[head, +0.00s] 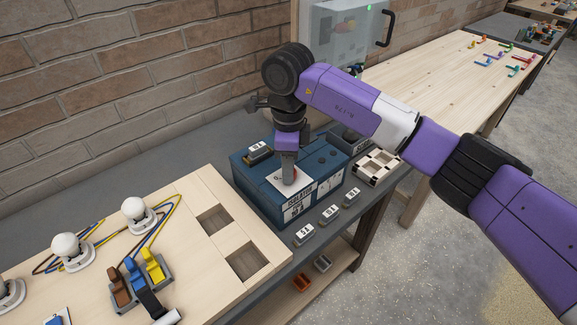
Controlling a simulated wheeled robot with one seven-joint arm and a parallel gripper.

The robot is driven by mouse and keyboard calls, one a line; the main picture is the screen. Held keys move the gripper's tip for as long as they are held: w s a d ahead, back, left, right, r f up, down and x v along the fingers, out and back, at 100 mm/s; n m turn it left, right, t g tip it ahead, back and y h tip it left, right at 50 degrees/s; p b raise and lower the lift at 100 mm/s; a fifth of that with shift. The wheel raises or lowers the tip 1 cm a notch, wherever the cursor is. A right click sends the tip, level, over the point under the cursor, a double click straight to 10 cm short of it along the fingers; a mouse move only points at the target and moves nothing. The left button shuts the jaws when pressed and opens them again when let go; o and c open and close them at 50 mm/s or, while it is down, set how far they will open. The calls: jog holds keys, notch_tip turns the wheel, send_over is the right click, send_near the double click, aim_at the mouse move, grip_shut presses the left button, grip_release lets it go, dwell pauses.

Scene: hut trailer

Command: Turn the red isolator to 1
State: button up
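The isolator box (257,187) is a dark blue box on the grey bench, with a white label reading ISOLATOR (299,191) on its front edge. My gripper (288,182) points down onto the pale plate on top of the box. A bit of red, seemingly the isolator's handle (295,175), shows beside the fingertips. The fingers hide most of the handle, so its setting cannot be read. I cannot tell whether the fingers are apart or closed on it.
A numbered block (258,151) sits on the box's back left. Several numbered blocks (329,214) lie along the bench front. A wooden crate (377,167) stands to the right. A wooden board (190,225) with lamps and wires is at left. A brick wall (130,85) rises behind.

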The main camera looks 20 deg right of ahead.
grip_shut()
jog(key=m, duration=0.3)
jog(key=shift+d+m, duration=0.1)
jog(key=shift+m, duration=0.2)
jog(key=m, duration=0.4)
jog(key=shift+m, duration=0.3)
jog(key=m, duration=0.5)
jog(key=shift+d+m+b, duration=0.1)
jog(key=shift+m+b, duration=0.2)
jog(key=shift+m, duration=2.1)
